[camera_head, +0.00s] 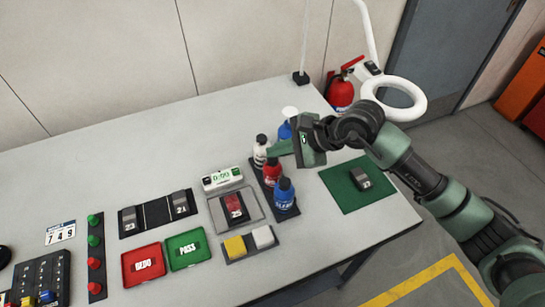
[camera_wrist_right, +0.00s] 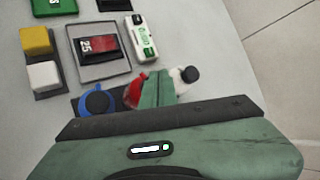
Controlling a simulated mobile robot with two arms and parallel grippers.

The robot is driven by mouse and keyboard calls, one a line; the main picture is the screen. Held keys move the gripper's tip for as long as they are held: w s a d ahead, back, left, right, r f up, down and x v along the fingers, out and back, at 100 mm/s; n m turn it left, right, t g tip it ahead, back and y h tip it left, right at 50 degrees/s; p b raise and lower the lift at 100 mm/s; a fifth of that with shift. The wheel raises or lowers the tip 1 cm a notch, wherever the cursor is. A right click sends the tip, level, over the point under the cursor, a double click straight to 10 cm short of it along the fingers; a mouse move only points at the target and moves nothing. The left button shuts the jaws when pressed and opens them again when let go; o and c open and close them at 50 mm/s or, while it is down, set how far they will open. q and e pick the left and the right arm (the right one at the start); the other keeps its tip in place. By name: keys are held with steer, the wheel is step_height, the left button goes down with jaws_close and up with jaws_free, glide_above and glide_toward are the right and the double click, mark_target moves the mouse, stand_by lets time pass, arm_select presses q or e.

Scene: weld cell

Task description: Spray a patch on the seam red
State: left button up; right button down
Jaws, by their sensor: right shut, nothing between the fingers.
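A dark weld part numbered 25 with a red top face (camera_head: 233,204) lies in a grey tray (camera_head: 252,217); it also shows in the wrist view (camera_wrist_right: 97,48). Beside it a dark rack holds a white bottle (camera_head: 260,151), a red bottle (camera_head: 271,173) and a blue bottle (camera_head: 285,195). My right gripper (camera_head: 279,149) is shut and empty, with its green fingers at the bottles, between the white and red ones. In the wrist view the fingers (camera_wrist_right: 158,90) partly cover the red bottle (camera_wrist_right: 134,92). I cannot tell whether they touch. My left gripper is not in view.
A timer (camera_head: 222,178) stands behind the tray. Yellow and white blocks (camera_head: 250,242) lie in front. Red REDO (camera_head: 143,264) and green PASS (camera_head: 187,249) trays are left. A grey part sits on a green mat (camera_head: 345,194) at right. Another blue bottle (camera_head: 285,131) is behind.

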mark_target(277, 160)
steer(key=shift+f+b, duration=0.3)
stand_by(0.5)
steer(key=shift+r, duration=0.9)
steer(key=shift+r+p, duration=0.15)
steer(key=shift+p, duration=0.2)
steer(key=shift+r+p, duration=0.9)
steer(key=shift+r, duration=1.5)
steer(key=shift+s+f, duration=0.1)
